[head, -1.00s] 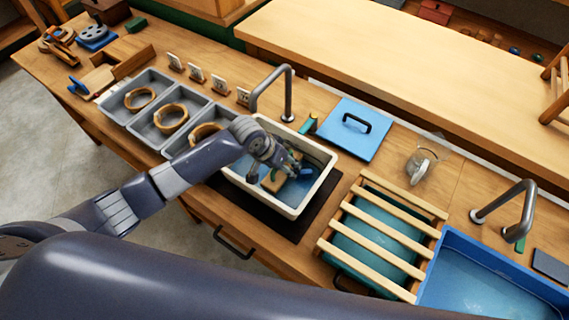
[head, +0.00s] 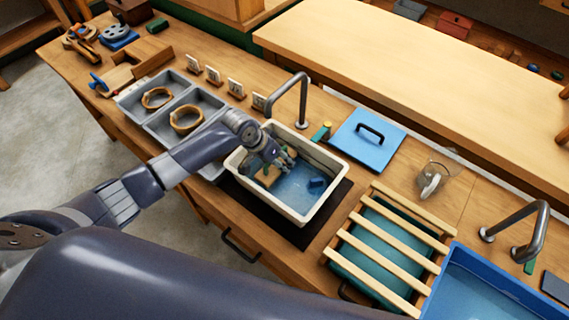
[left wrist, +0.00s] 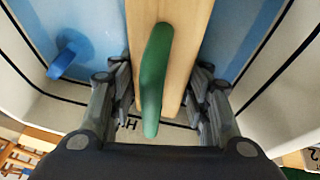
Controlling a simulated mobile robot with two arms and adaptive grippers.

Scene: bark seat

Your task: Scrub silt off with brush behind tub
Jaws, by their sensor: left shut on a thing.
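The pale tub (head: 334,190) holds bluish water. My left gripper (head: 282,160) reaches down into its left part, shut on a wooden piece (head: 268,177). In the left wrist view, my left gripper (left wrist: 162,75) has a finger on each side of the wooden piece (left wrist: 198,30). A green elongated part (left wrist: 153,75) lies along it; I cannot tell whether this is a brush handle. A blue object with a peg (head: 317,184) is in the tub, apart from the gripper; it also shows in the left wrist view (left wrist: 66,55). A small green and yellow thing (head: 321,132) lies behind the tub.
A tap (head: 303,100) arches behind the tub. A blue lid with a black handle (head: 368,145) lies to the right. Slats (head: 385,248) cover a teal basin, with a blue basin (head: 495,285) beyond. Grey trays with wooden rings (head: 187,118) stand left.

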